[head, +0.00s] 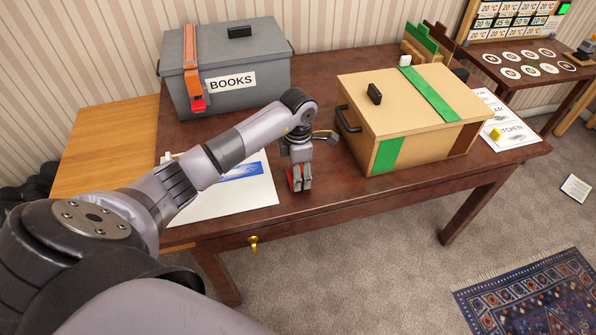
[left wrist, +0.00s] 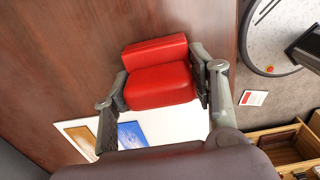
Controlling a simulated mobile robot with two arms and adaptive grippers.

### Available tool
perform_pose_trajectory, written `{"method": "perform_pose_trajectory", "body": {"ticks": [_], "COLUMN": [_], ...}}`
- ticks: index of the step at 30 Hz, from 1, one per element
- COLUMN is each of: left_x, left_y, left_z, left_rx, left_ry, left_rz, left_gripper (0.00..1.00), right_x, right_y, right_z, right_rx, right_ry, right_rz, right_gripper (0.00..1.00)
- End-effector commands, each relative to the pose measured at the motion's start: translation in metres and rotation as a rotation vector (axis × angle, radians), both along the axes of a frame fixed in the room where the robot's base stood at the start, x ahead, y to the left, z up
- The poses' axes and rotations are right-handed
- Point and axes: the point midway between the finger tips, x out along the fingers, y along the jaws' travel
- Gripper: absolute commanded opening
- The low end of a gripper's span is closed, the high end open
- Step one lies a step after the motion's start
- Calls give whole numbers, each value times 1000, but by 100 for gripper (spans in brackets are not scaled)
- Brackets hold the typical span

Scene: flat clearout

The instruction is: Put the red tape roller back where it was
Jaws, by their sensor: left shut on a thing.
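The red tape roller (left wrist: 160,75) shows in the left wrist view as a red block with a raised step at one side, between my left fingers. In the head view only small red parts of it (head: 295,178) show, the rest being hidden by the fingers. My left gripper (head: 301,186) is shut on it and points down near the table's front edge, between the white sheet and the tan box. I cannot tell whether the roller touches the table. My right gripper is not in view.
A grey box (head: 240,75) marked BOOKS, with an orange strap, stands at the back left. A tan box (head: 400,95) with green tape stands right of my gripper. A white sheet (head: 250,195) lies left of it. Dark tabletop (head: 330,180) is bare around my gripper.

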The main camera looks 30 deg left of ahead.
Motion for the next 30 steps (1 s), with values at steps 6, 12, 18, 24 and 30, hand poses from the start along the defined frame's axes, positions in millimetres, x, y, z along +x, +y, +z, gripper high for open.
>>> {"method": "perform_pose_trajectory", "body": {"ticks": [6,12,18,24,30], "left_x": [0,0,0,1,1], "left_y": [0,0,0,1,1], "left_z": [-1,-1,0,17,60], "left_rx": [0,-1,-1,0,2], "left_ry": [0,1,1,-3,-6], "left_rz": [0,0,0,-1,0], "left_gripper": [66,73,73,73,73], "right_x": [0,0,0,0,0], "right_y": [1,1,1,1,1], "right_z": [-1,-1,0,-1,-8], "right_rx": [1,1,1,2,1], "right_ry": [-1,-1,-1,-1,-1], "right_rz": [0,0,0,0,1], "right_gripper": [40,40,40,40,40]}}
